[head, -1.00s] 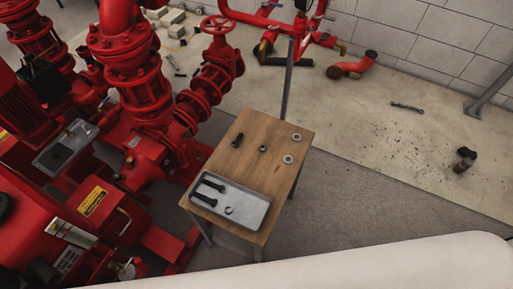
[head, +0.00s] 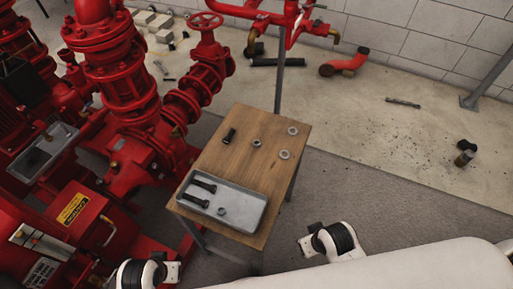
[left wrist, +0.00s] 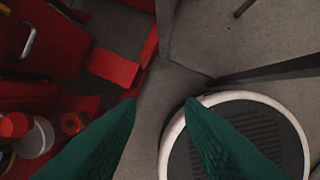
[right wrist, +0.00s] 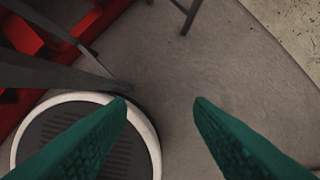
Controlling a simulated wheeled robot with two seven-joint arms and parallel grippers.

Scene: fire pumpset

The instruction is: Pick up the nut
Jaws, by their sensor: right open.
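A small dark nut (head: 257,142) lies on the wooden table (head: 232,160) in the head view, between a dark bolt and two light washers. Another small ring-shaped piece (head: 221,211), perhaps also a nut, lies in the grey tray (head: 253,212) at the table's near end. My left gripper (left wrist: 160,100) has its green fingers apart with nothing between them, over the floor and my round base. My right gripper (right wrist: 161,100) is open and empty, also over the floor. Neither wrist view shows the nut. In the head view only parts of my arms show at the bottom edge, away from the tabletop.
The dark bolt (head: 229,135) and washers (head: 292,130) (head: 285,154) lie on the table. Two black bolts (head: 199,186) lie in the tray. Red pump machinery (head: 120,120) stands close on the table's left. The floor (head: 370,205) to its right is clear.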

